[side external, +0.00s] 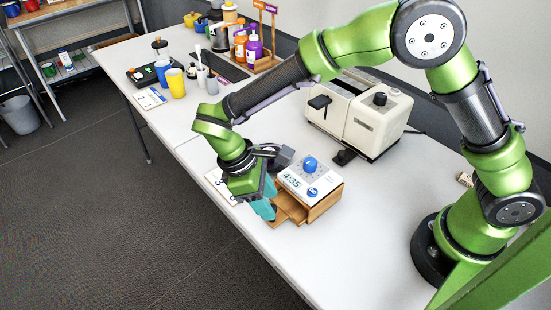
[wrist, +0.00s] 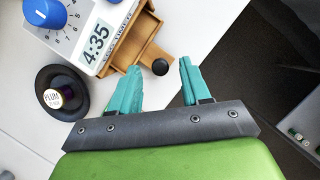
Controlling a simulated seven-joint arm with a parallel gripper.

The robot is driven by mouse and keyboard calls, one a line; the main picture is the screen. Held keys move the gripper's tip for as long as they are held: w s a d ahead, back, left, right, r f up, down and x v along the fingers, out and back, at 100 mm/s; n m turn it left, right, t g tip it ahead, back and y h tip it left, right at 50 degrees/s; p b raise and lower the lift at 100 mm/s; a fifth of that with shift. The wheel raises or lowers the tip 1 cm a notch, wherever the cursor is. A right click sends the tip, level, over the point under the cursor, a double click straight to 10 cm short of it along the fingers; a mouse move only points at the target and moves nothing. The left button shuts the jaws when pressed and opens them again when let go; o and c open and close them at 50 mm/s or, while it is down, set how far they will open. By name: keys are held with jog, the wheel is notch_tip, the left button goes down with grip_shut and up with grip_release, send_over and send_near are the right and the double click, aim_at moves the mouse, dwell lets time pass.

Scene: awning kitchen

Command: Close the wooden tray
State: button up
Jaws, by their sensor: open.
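The wooden tray (side external: 290,208) is a small drawer in a wooden box under a white device, pulled partly out toward the table's front edge. In the wrist view the wooden tray (wrist: 146,50) shows its open inside and a round black knob (wrist: 160,67) on its front. My gripper (side external: 263,209) is low beside the tray's front. In the wrist view my gripper (wrist: 160,85) has its two teal fingers apart, with nothing between them. The knob lies just beyond the gap between the fingertips. I cannot tell whether a finger touches the tray.
The white device (side external: 308,180) has a blue dial and a display reading 4:35. A black round object (wrist: 62,92) sits beside it. A cream toaster-like machine (side external: 360,115) stands behind. Cups and bottles crowd the far left; the table's front edge is close.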

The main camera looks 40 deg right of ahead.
jog(key=shift+s+d+f, duration=0.2)
jog(key=shift+f, duration=0.45)
grip_shut()
